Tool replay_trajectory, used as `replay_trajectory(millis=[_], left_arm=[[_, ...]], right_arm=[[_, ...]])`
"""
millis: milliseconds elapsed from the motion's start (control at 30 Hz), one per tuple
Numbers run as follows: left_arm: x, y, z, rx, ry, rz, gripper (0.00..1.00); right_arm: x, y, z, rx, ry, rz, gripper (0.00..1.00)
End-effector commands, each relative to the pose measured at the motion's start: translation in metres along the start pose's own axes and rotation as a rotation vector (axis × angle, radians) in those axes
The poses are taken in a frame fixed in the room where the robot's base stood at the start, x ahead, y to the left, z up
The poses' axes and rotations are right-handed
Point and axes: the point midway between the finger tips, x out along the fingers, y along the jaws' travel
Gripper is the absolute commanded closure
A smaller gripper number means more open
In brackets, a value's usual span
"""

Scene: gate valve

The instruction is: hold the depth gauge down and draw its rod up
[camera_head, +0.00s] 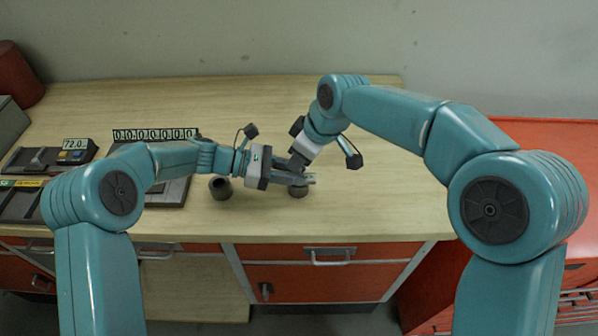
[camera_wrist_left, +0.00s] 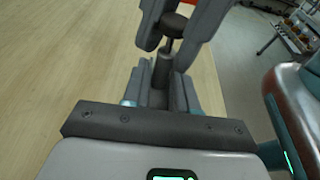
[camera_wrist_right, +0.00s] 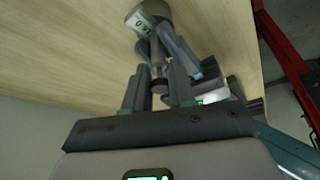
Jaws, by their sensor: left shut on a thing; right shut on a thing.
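The depth gauge stands on the worktop. Its grey cylindrical body and small display show in the right wrist view (camera_wrist_right: 147,24). In the left wrist view its upright sleeve (camera_wrist_left: 162,70) stands between my left fingers, and a thin rod (camera_wrist_left: 169,46) runs from it to a dark round knob (camera_wrist_left: 174,24). My left gripper (camera_head: 300,181) is shut on the gauge, low over the worktop. My right gripper (camera_head: 295,166), just above it, is shut on the knob, which shows between its fingers in the right wrist view (camera_wrist_right: 158,86). In the head view the grippers hide much of the gauge.
A dark hollow cylinder (camera_head: 221,188) stands on the worktop (camera_head: 370,205) left of the grippers. Farther left are a grey panel (camera_head: 172,190) below a row of number tiles (camera_head: 155,134) and a device reading 72.0 (camera_head: 76,151). The worktop's right part is clear.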

Motion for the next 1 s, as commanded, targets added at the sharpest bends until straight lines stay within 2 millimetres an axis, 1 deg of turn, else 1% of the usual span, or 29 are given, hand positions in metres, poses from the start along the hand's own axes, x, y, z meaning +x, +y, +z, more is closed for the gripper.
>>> replay_trajectory(millis=[733,767,800,867,900,967,1000], left_arm=[[0.000,0.001,0.000,-0.001,0.001,0.002,0.90],[0.000,0.000,0.000,-0.001,0.001,0.002,0.90],[0.000,0.000,0.000,-0.001,0.001,0.002,0.90],[0.000,0.000,0.000,-0.001,0.001,0.002,0.90],[0.000,0.000,0.000,-0.001,0.001,0.002,0.90],[0.000,0.000,0.000,-0.001,0.001,0.001,0.90],[0.000,0.000,0.000,-0.001,0.001,0.001,0.90]], right_arm=[[-0.015,0.000,-0.006,0.000,0.000,0.000,0.94],[-0.014,0.000,-0.006,0.000,0.000,-0.001,0.69],[-0.014,0.000,-0.006,0.000,0.000,0.000,0.56],[-0.014,0.000,-0.006,0.000,0.000,0.000,0.37],[-0.014,0.000,-0.006,0.000,0.000,0.000,0.24],[-0.014,0.000,-0.006,0.000,0.000,0.000,0.04],[-0.014,0.000,-0.006,0.000,0.000,0.000,0.04]])
